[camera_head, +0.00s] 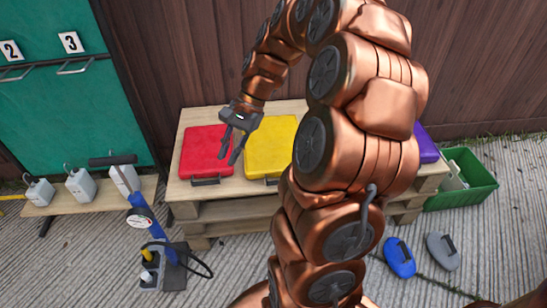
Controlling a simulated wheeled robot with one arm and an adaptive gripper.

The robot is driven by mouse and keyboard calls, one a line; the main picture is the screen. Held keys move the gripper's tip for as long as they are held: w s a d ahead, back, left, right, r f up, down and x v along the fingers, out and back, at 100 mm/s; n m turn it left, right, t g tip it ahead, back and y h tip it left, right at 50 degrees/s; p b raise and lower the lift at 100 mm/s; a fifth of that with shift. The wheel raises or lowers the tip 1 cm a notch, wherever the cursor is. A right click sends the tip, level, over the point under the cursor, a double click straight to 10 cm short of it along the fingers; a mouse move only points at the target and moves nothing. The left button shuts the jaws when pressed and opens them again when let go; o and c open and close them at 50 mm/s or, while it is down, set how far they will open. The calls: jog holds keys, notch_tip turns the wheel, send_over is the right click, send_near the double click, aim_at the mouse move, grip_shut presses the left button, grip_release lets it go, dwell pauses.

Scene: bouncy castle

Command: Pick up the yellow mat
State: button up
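The yellow mat (268,147) lies flat on a wooden pallet table (183,209), with a dark handle at its front edge. My arm hides its right part. A red mat (205,148) with a dark handle lies just to its left. My gripper (234,158) hangs from above with its fingers spread and pointing down, over the gap between the red and yellow mats. Nothing shows between its fingers. I cannot tell how far above the mats the fingertips are.
A purple mat (428,148) shows at the table's right end. A green crate (465,180) stands right of it. White weights (82,187) stand left. A wooden fence is behind.

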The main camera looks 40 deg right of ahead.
jog(key=d+f+m+t+b, duration=0.1)
jog(key=d+f+m+b, duration=0.2)
jog(key=d+f, duration=0.5)
jog(key=d+f+m+t+b, duration=0.2)
jog(key=d+f+m+b, duration=0.2)
jog(key=d+f+b, duration=0.2)
jog(key=s+d+f+m+t+b, duration=0.1)
jog(key=d+f+m+b, duration=0.3)
jog(key=d+f, duration=0.6)
jog(key=shift+d+f+t+y+b, duration=0.1)
jog(key=shift+d+t+y+b, duration=0.05)
jog(key=shift+t+y+b, duration=0.3)
jog(key=shift+s+d+f+m, duration=0.1)
jog(key=shift+f+m, duration=0.15)
jog(key=shift+m, duration=0.05)
jog(key=shift+f, duration=0.25)
jog(key=shift+b+x, duration=2.05)
jog(key=shift+x, duration=1.55)
jog(key=shift+r, duration=0.15)
jog(key=shift+c, duration=0.3)
grip_shut()
